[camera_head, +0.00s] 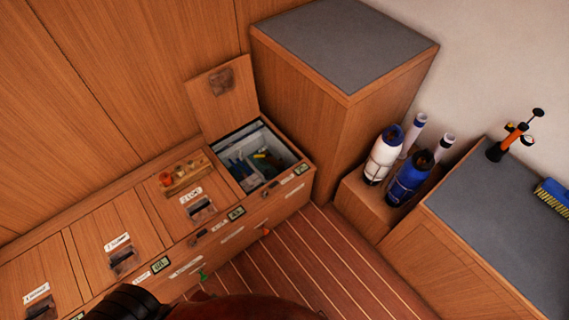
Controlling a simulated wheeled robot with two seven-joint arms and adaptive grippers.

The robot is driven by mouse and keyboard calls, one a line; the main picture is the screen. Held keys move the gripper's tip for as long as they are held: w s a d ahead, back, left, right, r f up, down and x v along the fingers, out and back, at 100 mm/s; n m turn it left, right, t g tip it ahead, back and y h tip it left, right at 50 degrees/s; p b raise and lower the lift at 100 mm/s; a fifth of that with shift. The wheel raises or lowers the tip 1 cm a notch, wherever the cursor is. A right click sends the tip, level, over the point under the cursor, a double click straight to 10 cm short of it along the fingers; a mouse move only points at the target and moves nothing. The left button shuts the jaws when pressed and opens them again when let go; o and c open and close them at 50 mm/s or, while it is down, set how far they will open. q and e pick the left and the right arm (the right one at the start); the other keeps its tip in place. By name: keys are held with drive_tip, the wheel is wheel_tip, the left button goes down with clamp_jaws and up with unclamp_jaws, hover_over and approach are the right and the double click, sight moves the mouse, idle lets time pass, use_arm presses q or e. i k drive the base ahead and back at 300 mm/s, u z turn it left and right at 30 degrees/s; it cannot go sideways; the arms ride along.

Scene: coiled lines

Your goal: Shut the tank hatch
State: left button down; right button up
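A wooden bench along the panelled wall has a row of hatches. The hatch lid (222,97) at its right end stands open, tilted up against the wall, with a dark recessed pull on it. Below it is the open compartment (297,163), which holds blue, dark and yellowish items. The other hatches, such as the one with a small label and dark latch (203,207) beside the opening, lie shut. The labels are too small to read surely, so I cannot tell which hatch is the tank's. Neither gripper shows; a dark part at the bottom left seems to be mine.
A small rack with jars (184,178) sits on the closed lid left of the opening. A tall grey-topped cabinet (345,45) stands right of it. White (381,158) and blue (409,180) bottles stand in a wooden holder. The striped floor (330,265) is mostly clear.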

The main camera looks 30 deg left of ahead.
sight(223, 98)
drive_tip(key=u, duration=0.3)
drive_tip(key=i, duration=0.75)
drive_tip(key=u, duration=2.55)
